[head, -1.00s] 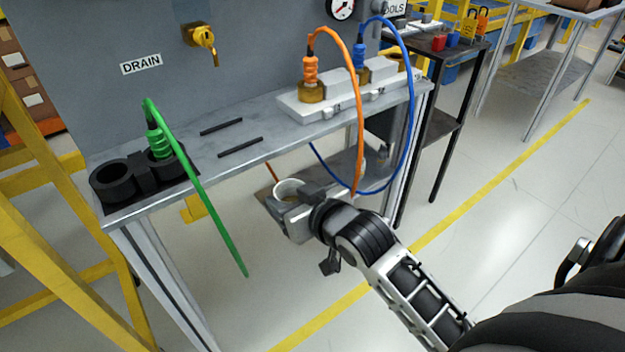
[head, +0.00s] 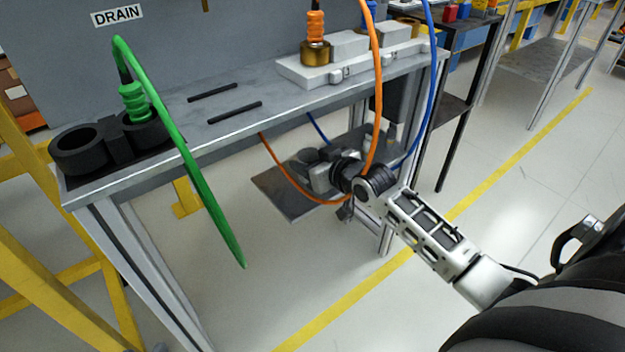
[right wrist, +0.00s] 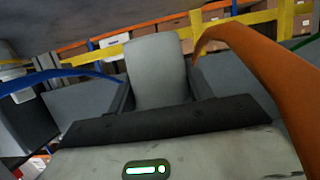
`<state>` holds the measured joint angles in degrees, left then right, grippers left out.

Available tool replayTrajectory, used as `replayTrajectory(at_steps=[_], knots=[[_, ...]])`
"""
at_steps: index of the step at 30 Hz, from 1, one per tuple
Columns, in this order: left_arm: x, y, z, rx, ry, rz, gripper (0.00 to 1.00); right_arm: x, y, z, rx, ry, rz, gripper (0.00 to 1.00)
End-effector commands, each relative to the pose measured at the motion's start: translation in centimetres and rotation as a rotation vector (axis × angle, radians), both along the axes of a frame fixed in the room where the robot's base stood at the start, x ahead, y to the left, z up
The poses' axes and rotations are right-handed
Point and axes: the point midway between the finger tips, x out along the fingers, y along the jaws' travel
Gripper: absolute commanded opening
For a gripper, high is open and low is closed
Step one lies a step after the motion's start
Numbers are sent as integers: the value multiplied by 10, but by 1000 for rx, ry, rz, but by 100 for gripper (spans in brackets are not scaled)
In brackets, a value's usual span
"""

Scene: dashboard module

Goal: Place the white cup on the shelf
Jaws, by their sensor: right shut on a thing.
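My right gripper (head: 312,166) is under the worktable's front edge, just above the lower shelf (head: 285,200). It is shut on the white cup (right wrist: 157,72), which shows as a pale grey-white shape between the two dark fingers in the right wrist view. I cannot tell whether the cup touches the shelf. My left gripper is not in view.
An orange hose (head: 377,85) hangs in front of my right wrist and crosses close on the right in the right wrist view (right wrist: 260,75). A blue hose (head: 430,95) hangs right of it. The worktable (head: 235,125) lies above the shelf. A green hose (head: 200,190) hangs at left.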

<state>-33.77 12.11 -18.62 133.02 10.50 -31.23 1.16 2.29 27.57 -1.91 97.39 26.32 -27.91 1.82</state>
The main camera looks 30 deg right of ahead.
Motion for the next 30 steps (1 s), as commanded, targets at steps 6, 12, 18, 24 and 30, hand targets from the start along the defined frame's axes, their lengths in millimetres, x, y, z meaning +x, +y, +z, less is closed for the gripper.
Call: replayTrajectory(at_steps=[6, 12, 18, 24, 30], knots=[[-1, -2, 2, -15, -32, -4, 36, 6, -8, -14, -2, 1, 0, 29], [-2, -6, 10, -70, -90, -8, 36, 7, -9, -45, 0, 1, 0, 29], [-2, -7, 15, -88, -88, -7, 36, 7, -9, -44, -1, 0, 0, 29], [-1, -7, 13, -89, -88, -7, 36, 7, -9, -48, -1, 1, 0, 29], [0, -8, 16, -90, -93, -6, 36, 7, -9, -47, -1, 1, 0, 73]])
